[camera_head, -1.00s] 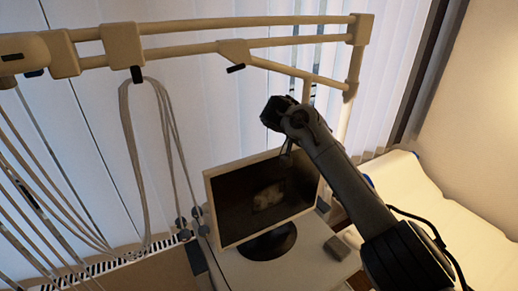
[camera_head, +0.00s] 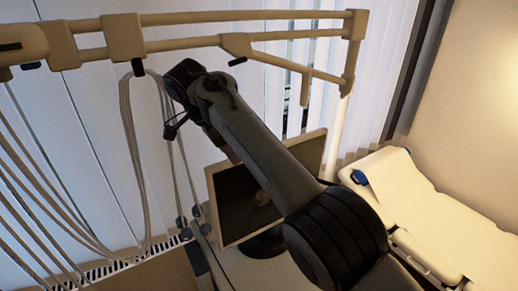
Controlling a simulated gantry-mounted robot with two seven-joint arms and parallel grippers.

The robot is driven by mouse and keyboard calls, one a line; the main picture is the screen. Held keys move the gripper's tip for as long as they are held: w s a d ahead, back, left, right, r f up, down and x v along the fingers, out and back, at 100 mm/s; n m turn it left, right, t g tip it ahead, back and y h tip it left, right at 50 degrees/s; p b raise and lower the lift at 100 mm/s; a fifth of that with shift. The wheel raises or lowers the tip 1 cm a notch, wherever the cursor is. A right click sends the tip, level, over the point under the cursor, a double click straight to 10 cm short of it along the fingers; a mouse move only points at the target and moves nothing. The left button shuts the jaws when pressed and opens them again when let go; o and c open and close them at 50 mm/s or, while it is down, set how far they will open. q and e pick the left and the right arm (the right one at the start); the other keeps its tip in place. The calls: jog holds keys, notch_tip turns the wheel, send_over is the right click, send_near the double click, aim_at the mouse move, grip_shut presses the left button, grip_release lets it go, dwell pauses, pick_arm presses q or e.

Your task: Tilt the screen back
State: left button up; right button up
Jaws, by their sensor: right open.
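The screen (camera_head: 234,212) is a dark monitor with a pale frame, upright on a round dark stand (camera_head: 262,243) on a light cart. My right arm crosses in front of it and hides much of its middle and right side. My right gripper (camera_head: 170,122) is open and empty, above and left of the screen's top left corner, close in the picture to the hanging cables. I cannot tell whether it touches them. My left gripper is not in view.
A beige rail frame (camera_head: 200,42) spans the top, with pale cables (camera_head: 128,130) hanging at the left. A bed with a white cover (camera_head: 420,205) stands at the right. Vertical blinds and a radiator grille (camera_head: 110,268) are behind.

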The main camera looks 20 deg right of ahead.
jog(key=d+p, duration=0.1)
jog(key=d, duration=0.1)
jog(key=w+d+p, duration=0.1)
jog(key=d, duration=0.2)
jog(key=d+p, duration=0.1)
jog(key=d, duration=0.2)
jog(key=shift+w+r, duration=0.15)
jog(key=shift+r, duration=0.05)
jog(key=shift+x, duration=1.05)
jog(key=shift+d+f, duration=0.3)
jog(key=shift+f, duration=0.3)
jog(key=shift+w, duration=0.1)
grip_shut()
